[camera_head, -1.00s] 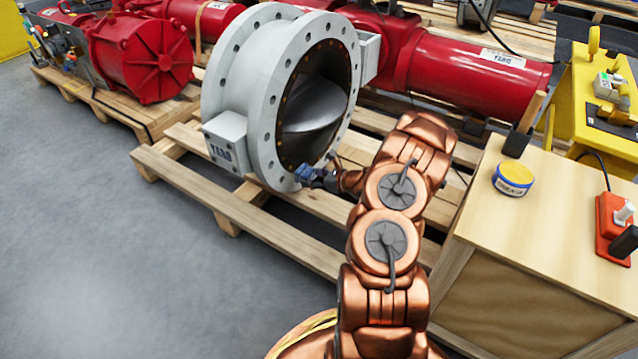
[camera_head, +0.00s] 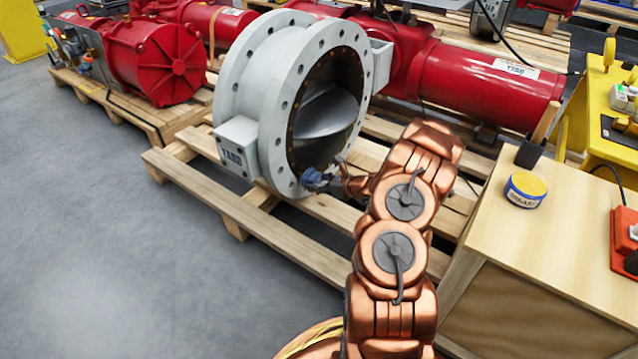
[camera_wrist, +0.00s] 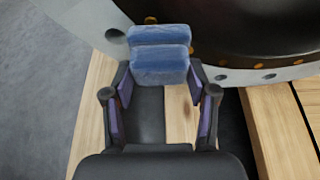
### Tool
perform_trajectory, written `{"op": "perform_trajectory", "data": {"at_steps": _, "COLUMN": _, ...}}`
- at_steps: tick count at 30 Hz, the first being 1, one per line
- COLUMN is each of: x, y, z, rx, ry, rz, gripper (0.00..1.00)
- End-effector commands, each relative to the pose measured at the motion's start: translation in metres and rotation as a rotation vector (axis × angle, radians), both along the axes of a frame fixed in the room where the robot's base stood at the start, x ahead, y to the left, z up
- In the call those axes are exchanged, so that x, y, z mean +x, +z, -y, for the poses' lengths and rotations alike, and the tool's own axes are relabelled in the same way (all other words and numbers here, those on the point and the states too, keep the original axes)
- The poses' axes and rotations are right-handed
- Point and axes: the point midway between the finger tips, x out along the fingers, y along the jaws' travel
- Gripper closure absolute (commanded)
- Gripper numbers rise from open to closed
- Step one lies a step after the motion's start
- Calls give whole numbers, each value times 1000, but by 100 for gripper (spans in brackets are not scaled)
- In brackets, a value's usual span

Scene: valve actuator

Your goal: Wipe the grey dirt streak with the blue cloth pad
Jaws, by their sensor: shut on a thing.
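My gripper (camera_wrist: 160,98) is shut on the blue cloth pad (camera_wrist: 160,66), which sits between its fingertips in the wrist view. In the head view the blue pad (camera_head: 313,178) is at the lower edge of the white flange (camera_head: 262,150) of the large valve, in front of its face. In the wrist view the pad overlaps the flange rim (camera_wrist: 75,18); I cannot tell whether it touches. I cannot make out the grey dirt streak in either view; the pad and gripper may cover it.
The valve stands on a wooden pallet (camera_head: 250,215). A wooden cabinet (camera_head: 545,230) at the right carries a blue and yellow tin (camera_head: 525,190) and a red socket box (camera_head: 625,240). Red actuator cylinders (camera_head: 490,85) lie behind. The grey floor at left is clear.

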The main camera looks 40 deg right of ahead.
Motion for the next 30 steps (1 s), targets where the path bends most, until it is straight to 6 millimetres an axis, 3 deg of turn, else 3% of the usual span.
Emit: {"op": "perform_trajectory", "data": {"at_steps": 30, "x": 15, "y": 0, "z": -6, "rx": 0, "ry": 1, "rz": 0, "gripper": 70}}
